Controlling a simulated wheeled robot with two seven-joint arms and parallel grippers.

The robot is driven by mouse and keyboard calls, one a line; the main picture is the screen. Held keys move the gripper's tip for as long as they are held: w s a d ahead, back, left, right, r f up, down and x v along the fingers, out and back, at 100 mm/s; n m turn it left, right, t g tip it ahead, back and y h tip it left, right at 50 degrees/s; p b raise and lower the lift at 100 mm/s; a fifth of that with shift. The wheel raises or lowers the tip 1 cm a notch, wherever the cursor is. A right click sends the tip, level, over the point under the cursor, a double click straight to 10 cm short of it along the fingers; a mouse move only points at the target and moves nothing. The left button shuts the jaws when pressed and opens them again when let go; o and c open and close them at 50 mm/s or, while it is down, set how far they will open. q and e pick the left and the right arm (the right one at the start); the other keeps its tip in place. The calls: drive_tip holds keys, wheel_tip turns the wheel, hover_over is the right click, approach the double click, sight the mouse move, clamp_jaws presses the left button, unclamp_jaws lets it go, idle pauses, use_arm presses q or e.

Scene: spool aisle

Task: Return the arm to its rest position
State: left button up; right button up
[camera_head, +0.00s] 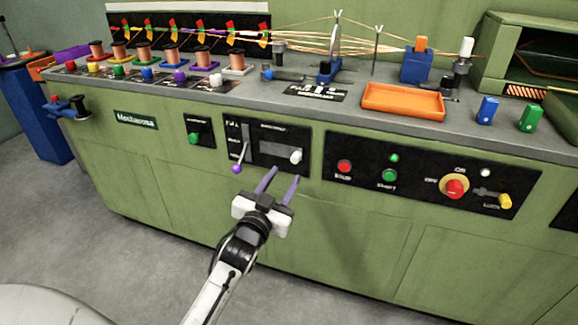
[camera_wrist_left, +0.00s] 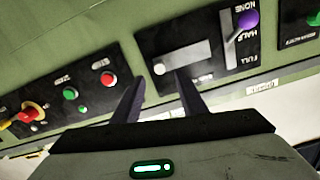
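My left gripper (camera_head: 279,186) reaches in front of the green machine's front panel, with its two purple fingers spread apart and nothing between them. In the left wrist view the open fingers (camera_wrist_left: 160,90) point at the panel, just below the slot with the white knob (camera_wrist_left: 159,68). The purple-tipped lever (camera_head: 237,169) stands to the left of the fingers in the head view, and the gripper looks apart from it. The lever also shows at the upper right of the wrist view (camera_wrist_left: 246,20). My right gripper is not in view.
The machine's front carries a red stop button (camera_head: 344,166), a green start button (camera_head: 389,176) and a red-and-yellow rotary switch (camera_head: 454,187). Its top holds several spools, an orange tray (camera_head: 402,101), and blue (camera_head: 487,110) and green (camera_head: 530,117) blocks. Grey floor (camera_head: 60,215) is clear at left.

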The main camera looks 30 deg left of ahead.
use_arm(q)
drive_tip(key=shift+v, duration=1.15)
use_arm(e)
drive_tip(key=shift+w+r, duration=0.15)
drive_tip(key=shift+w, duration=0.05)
use_arm(q)
drive_tip(key=s+d+f+m+g+h+p, duration=0.1)
drive_tip(key=s+d+f+g+h+p, duration=0.2)
drive_tip(key=s+d, duration=0.7)
drive_tip(key=s+d+f+m+g+h+p, duration=0.1)
drive_tip(key=s+d+f+g+h+p, duration=0.3)
drive_tip(key=s, duration=1.2)
drive_tip(key=d+f+g+p, duration=0.1)
drive_tip(key=d+f+p, duration=0.3)
drive_tip(key=d, duration=0.1)
drive_tip(key=shift+s+d+f+m+g+p, duration=0.2)
drive_tip(key=shift+s+d+m+g+p, duration=0.1)
drive_tip(key=shift+d+g+p, duration=0.1)
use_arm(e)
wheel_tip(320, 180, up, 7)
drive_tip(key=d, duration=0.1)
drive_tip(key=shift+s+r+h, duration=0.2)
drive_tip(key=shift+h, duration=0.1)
use_arm(q)
drive_tip(key=shift+w, duration=0.1)
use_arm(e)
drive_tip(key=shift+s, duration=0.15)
